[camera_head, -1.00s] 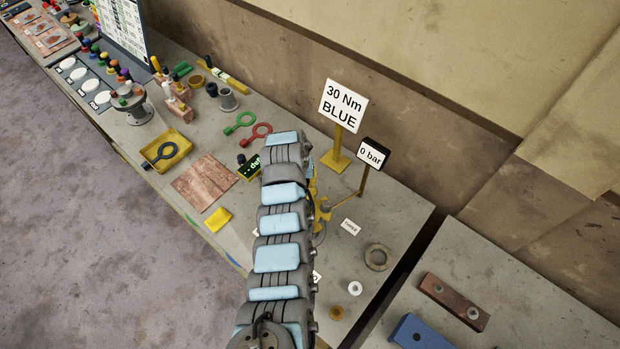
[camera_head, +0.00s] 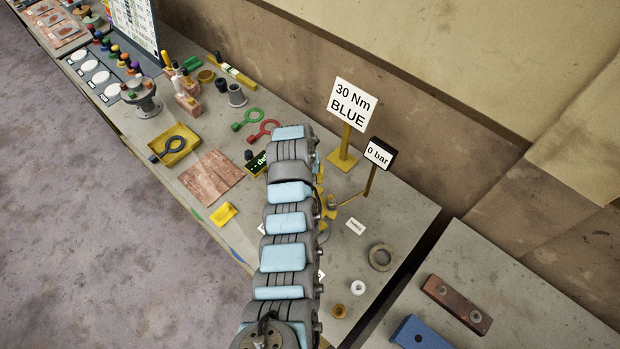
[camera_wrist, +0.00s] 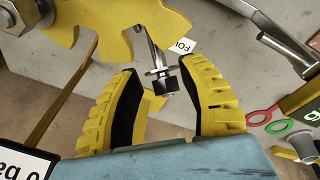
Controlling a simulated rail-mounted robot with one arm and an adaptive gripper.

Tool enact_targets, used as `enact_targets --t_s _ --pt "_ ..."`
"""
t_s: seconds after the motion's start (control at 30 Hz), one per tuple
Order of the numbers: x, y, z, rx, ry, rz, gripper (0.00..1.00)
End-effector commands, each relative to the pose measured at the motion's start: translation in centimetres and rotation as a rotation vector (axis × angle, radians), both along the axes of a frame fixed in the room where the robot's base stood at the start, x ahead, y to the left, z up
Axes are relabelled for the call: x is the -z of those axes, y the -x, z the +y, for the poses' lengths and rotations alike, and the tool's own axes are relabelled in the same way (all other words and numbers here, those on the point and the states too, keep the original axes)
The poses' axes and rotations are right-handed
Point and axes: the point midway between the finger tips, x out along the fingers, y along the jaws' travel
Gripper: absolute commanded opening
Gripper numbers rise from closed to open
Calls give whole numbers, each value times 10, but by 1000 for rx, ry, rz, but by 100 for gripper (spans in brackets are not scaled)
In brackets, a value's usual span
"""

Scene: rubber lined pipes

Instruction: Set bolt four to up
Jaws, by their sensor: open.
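My gripper (camera_wrist: 162,72) is open in the wrist view, with yellow ridged fingers and black pads. A metal swing bolt (camera_wrist: 156,55) with a dark squared end reaches into the gap between the fingertips; I cannot tell whether either pad touches it. A yellow notched flange (camera_wrist: 110,22) with a large hex nut is at upper left. In the head view my arm hides the gripper and most of the flange; yellow parts (camera_head: 321,185) show beside it.
A "30 Nm BLUE" sign (camera_head: 351,103) and a "0 bar" gauge (camera_head: 379,154) stand on the bench right of my arm. Metal rods (camera_wrist: 268,38) cross the wrist view's upper right. A grey ring (camera_head: 381,257) lies on the bench. Green (camera_head: 247,120) and red (camera_head: 264,132) ring tools lie behind.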

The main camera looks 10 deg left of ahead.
Motion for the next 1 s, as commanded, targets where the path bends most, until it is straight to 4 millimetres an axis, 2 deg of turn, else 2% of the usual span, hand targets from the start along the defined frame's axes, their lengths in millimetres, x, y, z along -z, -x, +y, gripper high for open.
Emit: enact_targets --t_s 0.7,1.0 --pt "-90 11 12 0 0 -5 41" --pt "-103 13 13 1 0 -3 41"
